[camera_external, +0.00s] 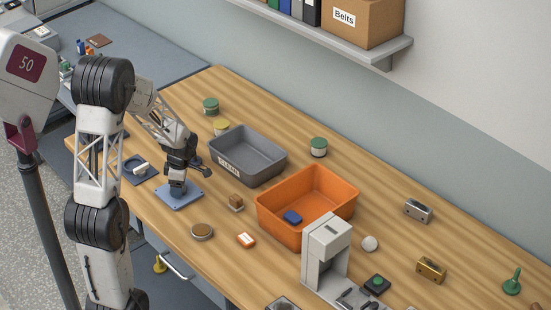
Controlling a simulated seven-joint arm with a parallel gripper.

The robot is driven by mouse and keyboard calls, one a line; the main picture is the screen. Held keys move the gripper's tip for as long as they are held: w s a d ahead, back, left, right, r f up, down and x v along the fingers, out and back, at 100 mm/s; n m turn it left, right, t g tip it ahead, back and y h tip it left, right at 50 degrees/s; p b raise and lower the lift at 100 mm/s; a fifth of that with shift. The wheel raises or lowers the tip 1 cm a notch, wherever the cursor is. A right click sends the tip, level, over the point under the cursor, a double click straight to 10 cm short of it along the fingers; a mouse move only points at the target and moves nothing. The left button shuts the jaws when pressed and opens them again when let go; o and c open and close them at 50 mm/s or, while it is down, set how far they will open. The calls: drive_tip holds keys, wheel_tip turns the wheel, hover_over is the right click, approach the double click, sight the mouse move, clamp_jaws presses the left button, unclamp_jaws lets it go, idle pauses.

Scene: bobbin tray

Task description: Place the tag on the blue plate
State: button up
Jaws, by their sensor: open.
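The blue plate (166,198) lies flat near the table's left edge, with small marks near its corners. My gripper (178,190) points down over the middle of the plate, with its dark fingers at or just above the surface. It is open. The fingers cover the plate's middle, and I cannot tell whether anything lies between or under them. I cannot identify the tag for certain. A small orange piece with a white top (246,240) lies on the table to the right of the plate and apart from it.
A grey bin (262,172) stands behind the plate. An orange bin (318,230) holding a blue block (292,217) is to its right. A brown block (236,201) and a round brown-topped tin (202,232) are nearby. A dark blue holder (136,178) is to the left.

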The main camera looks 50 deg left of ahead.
sight(184, 189)
wheel_tip(184, 189, up, 12)
drive_tip(key=w+d, duration=0.1)
idle(0.6)
idle(0.4)
drive_tip(key=shift+d, duration=0.1)
drive_tip(key=s+d+r+m+t, duration=0.1)
drive_tip(key=s+d+r+m, duration=0.25)
drive_tip(key=d+m, duration=0.45)
drive_tip(key=s+d+r+m+t, duration=0.1)
drive_tip(key=s+d+r+m, duration=0.3)
drive_tip(key=d, duration=0.7)
drive_tip(key=s+d+r+m+t+h, duration=0.1)
drive_tip(key=s+d+r+m, duration=0.1)
drive_tip(key=s+d+m, duration=0.9)
drive_tip(key=d+m, duration=0.1)
drive_tip(key=m, duration=0.3)
drive_tip(key=shift+t, duration=0.3)
